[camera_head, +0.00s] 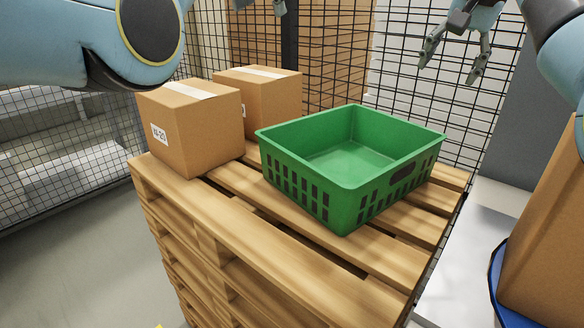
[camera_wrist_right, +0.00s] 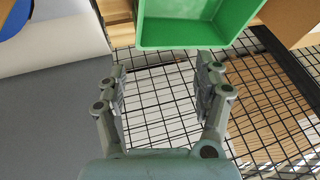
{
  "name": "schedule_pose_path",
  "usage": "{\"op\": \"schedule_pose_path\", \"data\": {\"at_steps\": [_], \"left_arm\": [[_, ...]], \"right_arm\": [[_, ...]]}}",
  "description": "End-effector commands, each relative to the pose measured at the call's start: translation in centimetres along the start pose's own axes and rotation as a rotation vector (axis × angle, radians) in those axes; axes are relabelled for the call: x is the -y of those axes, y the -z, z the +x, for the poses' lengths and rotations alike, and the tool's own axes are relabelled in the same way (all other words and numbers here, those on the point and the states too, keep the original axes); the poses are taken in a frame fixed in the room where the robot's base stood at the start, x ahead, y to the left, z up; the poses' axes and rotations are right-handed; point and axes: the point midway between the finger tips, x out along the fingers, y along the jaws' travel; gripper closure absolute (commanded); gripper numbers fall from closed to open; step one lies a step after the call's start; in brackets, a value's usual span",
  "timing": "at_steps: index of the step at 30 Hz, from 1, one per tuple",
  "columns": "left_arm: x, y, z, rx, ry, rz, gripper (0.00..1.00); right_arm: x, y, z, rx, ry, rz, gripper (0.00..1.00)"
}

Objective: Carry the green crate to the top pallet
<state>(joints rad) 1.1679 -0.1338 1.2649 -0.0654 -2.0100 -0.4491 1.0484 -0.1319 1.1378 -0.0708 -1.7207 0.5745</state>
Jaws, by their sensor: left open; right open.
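The green crate (camera_head: 352,160) stands upright and empty on the top wooden pallet of a stack (camera_head: 300,262), towards its right side. It also shows at the top of the right wrist view (camera_wrist_right: 192,35). My right gripper (camera_head: 449,68) is open and empty, above and behind the crate's right side, apart from it. Its two open fingers show in the right wrist view (camera_wrist_right: 162,78), with nothing between them. Only a small part of my left gripper (camera_head: 279,7) shows at the top edge, beyond the cardboard boxes and away from the crate.
Two cardboard boxes, a nearer one (camera_head: 192,125) and a farther one (camera_head: 262,92), stand on the pallet left of the crate. A black wire mesh fence (camera_head: 400,75) rises close behind. Another cardboard box (camera_head: 550,235) stands at the right. The pallet's front boards are bare.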

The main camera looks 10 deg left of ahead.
Motion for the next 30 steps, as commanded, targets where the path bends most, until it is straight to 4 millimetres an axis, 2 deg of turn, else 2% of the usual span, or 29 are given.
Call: {"op": "schedule_pose_path", "data": {"at_steps": [6, 12, 17, 30], "left_arm": [[0.0, 0.0, 0.0, 0.000, 0.000, 0.000, 0.31], [0.0, 0.0, 0.0, 0.000, 0.000, 0.000, 0.31], [0.0, 0.0, 0.0, 0.000, 0.000, 0.000, 0.31], [0.0, 0.0, 0.0, 0.000, 0.000, 0.000, 0.31]], "right_arm": [[0.1, 0.1, -5.1, -0.004, 0.003, 0.000, 0.31], [0.1, 0.1, -8.3, -0.002, 0.002, -0.001, 0.31], [0.0, 0.0, -9.2, -0.001, 0.001, -0.001, 0.31], [0.0, 0.0, -9.2, 0.000, 0.000, -0.001, 0.31]]}}
